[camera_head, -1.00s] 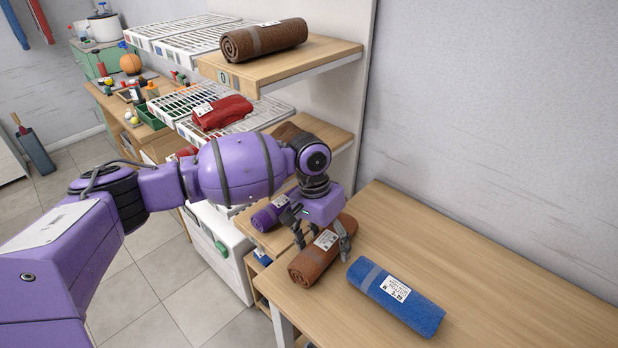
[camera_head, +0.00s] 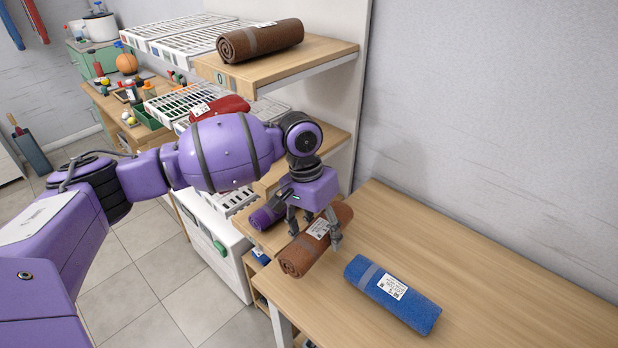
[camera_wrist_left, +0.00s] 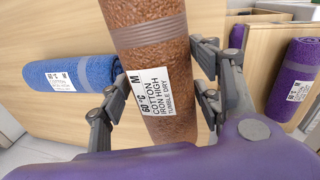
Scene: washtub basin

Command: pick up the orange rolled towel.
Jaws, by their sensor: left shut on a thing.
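An orange-brown rolled towel (camera_head: 297,258) with a white label and a grey band is in my left gripper (camera_head: 318,228), over the left end of the table. The gripper is shut on it, with fingers on both sides of the roll. The left wrist view shows the towel (camera_wrist_left: 150,55) between the fingers of my left gripper (camera_wrist_left: 158,105), its label facing the camera. The towel looks slightly raised, but its underside is hidden. My right gripper is out of view.
A blue rolled towel (camera_head: 393,294) lies on the wooden table (camera_head: 500,285), just right of the held one. A purple rolled towel (camera_head: 265,218) lies on a lower shelf to the left. Another brown towel (camera_head: 260,40) is on the top shelf. The table's right side is clear.

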